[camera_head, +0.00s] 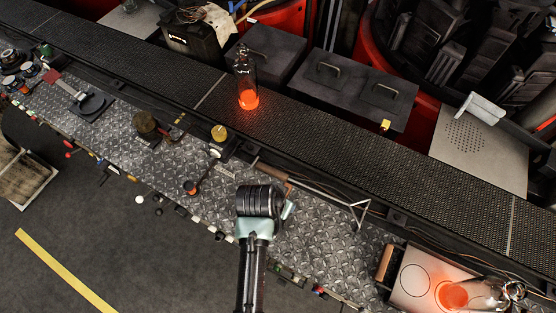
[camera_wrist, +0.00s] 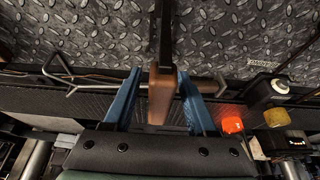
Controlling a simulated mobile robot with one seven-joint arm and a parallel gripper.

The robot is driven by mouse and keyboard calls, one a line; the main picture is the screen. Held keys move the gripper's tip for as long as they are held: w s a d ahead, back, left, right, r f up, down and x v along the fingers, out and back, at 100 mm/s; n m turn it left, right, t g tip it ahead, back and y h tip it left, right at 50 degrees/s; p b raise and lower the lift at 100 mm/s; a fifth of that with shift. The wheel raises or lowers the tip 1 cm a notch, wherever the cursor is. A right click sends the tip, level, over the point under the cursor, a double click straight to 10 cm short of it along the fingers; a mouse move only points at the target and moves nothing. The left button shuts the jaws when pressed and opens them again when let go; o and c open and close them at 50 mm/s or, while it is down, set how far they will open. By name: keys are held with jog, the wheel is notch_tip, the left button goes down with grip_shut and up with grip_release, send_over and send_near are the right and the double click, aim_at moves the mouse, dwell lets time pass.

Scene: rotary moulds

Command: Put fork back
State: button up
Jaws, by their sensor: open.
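A metal fork (camera_head: 358,208) with a triangular forked end and a long thin rod lies along the bench's back edge. In the wrist view its forked end (camera_wrist: 57,75) is at the left and its rod runs right, passing behind a wooden handle. That wooden handle (camera_wrist: 161,97), with a dark shaft, stands between my gripper's two blue fingers, with gaps on both sides. I cannot tell whether it is part of the fork. My gripper (camera_wrist: 160,105) is open around this handle. In the head view my gripper (camera_head: 287,210) is over the bench, its wrist hiding what lies beneath.
A glowing orange bottle (camera_head: 248,98) stands on the dark conveyor (camera_head: 330,150). A hotplate (camera_head: 412,281) with another glowing glass piece (camera_head: 456,296) is at the lower right. Knobs, including a yellow one (camera_head: 219,132), stand left of my gripper. The tread-plate bench (camera_head: 325,235) right of my gripper is mostly clear.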

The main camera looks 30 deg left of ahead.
jog(key=b+v, duration=0.1)
jog(key=v, duration=1.1)
jog(key=w+d+r+t+y, duration=0.1)
jog(key=w+r+t, duration=0.35)
jog(key=r, duration=0.55)
jog(key=w+d+r+t, duration=0.25)
jog(key=w+r, duration=0.35)
jog(key=r, duration=0.5)
jog(key=w+d+r+t+y, duration=0.1)
jog(key=w+r+t, duration=0.4)
jog(key=r, duration=0.5)
jog(key=s+d+r+t, duration=0.2)
jog(key=s+r+t, duration=0.1)
jog(key=r, duration=0.6)
jog(key=s+d+r+t+h, duration=0.1)
jog(key=s+d+r+t, duration=0.2)
jog(key=r, duration=0.7)
jog(key=s+d+r+t+h, duration=0.1)
jog(key=s+d+r+t, duration=0.2)
jog(key=r, duration=0.7)
jog(key=shift+s+d+t, duration=0.25)
jog(key=shift+s+t, duration=0.6)
jog(key=shift+t, duration=0.05)
